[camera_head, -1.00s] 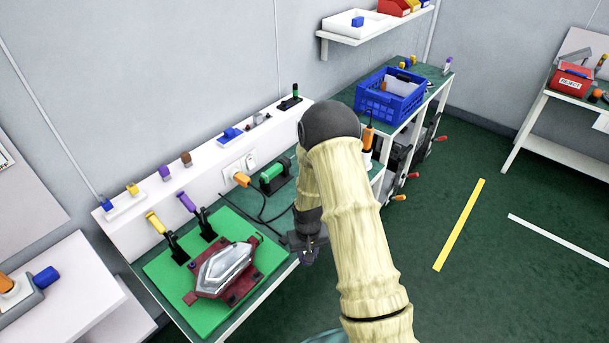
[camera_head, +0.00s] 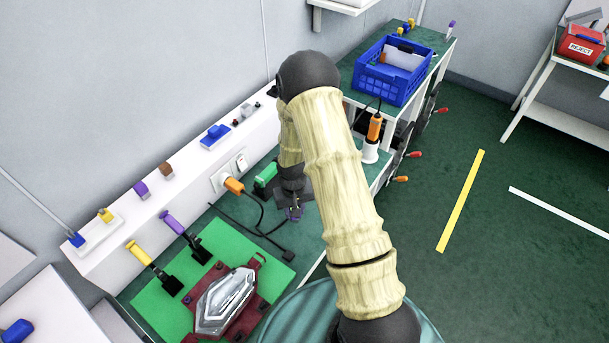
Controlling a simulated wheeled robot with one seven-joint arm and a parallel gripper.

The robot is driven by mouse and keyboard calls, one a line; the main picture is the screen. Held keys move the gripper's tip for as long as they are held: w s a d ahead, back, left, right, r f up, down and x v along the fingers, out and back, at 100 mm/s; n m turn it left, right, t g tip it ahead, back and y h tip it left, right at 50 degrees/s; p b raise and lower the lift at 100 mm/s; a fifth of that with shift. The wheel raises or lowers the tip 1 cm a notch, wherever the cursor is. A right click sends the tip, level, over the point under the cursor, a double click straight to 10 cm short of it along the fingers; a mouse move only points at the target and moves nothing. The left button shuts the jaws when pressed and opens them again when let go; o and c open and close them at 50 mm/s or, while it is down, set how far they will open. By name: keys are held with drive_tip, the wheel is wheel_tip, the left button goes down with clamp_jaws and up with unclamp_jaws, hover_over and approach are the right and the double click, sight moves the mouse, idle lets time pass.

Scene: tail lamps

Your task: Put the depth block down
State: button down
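My gripper (camera_head: 294,213) hangs pointing down over the green bench top, behind and above the red fixture. A small dark purple patch shows at its fingertips; I cannot tell whether this is the depth block or part of the gripper. Whether the fingers are open or shut is too small to see. No other thing can be surely picked out as the depth block.
A clear lamp (camera_head: 224,300) lies in the red fixture on a green mat (camera_head: 160,297). Yellow-handled (camera_head: 139,252) and purple-handled (camera_head: 173,224) clamps stand behind it. A black cable (camera_head: 262,222) crosses the bench near my gripper. A blue crate (camera_head: 376,91) stands at the back.

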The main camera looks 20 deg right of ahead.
drive_tip(key=shift+s+d+r, duration=0.1)
drive_tip(key=shift+w+d+r+m+b, duration=0.1)
drive_tip(key=shift+w+m+b, duration=0.2)
drive_tip(key=shift+m+b, duration=0.55)
drive_tip(key=m+b, duration=0.1)
drive_tip(key=b, duration=0.1)
drive_tip(key=r+m+b, duration=0.1)
drive_tip(key=shift+w+d+r+m+b, duration=0.15)
drive_tip(key=shift+w+m+b, duration=0.1)
drive_tip(key=shift+b, duration=0.15)
drive_tip(key=r+m+b, duration=0.1)
drive_tip(key=m, duration=0.1)
drive_tip(key=r+m+b, duration=0.1)
drive_tip(key=m+b, duration=0.1)
drive_tip(key=r+m+b, duration=0.2)
drive_tip(key=shift+s+a, duration=0.2)
drive_tip(key=shift+s, duration=0.2)
drive_tip(key=shift+s+r+m, duration=0.1)
drive_tip(key=shift+r+m, duration=0.2)
drive_tip(key=shift+r, duration=0.1)
drive_tip(key=shift+f, duration=0.1)
drive_tip(key=shift+f, duration=3.05)
